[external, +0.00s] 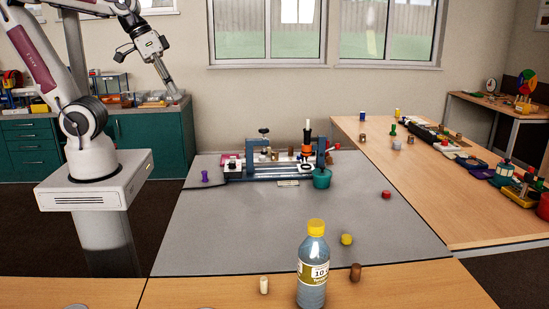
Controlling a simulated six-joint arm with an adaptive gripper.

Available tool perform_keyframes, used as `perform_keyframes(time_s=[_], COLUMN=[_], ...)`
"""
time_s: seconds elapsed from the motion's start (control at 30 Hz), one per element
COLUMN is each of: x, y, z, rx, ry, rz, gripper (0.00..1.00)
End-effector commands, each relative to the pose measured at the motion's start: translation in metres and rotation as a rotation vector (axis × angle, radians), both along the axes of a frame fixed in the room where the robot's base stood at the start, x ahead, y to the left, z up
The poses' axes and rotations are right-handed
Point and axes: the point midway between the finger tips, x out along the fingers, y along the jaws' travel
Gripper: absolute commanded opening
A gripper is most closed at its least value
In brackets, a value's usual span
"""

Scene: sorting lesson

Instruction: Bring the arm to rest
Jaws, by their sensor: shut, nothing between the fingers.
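My gripper (172,88) is at the upper left of the external view, at the end of my raised arm. It points down and to the right and hangs in the air, left of the grey mat (250,240) and well above the level of the table. Its fingers look closed together, with nothing between them. It touches no object in the picture.
A blue-framed rig (262,172) with a teal pot (322,179) stands at the mat's back. A purple peg (205,176), red piece (386,194) and yellow piece (347,239) stand apart. A bottle (312,270) stands in front. The mat's middle is clear.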

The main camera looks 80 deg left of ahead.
Motion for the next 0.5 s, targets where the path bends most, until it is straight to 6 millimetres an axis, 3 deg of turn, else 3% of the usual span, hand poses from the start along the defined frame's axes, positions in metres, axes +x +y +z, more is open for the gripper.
perform_keyframes(time_s=[0.2, 0.5], x=[-0.034, -0.056], y=[-0.001, 0.003], z=[-0.004, -0.009], rx=[0.127, 0.226], ry=[-0.030, -0.049], rz=[-0.161, -0.277], gripper=[0.00, 0.00])
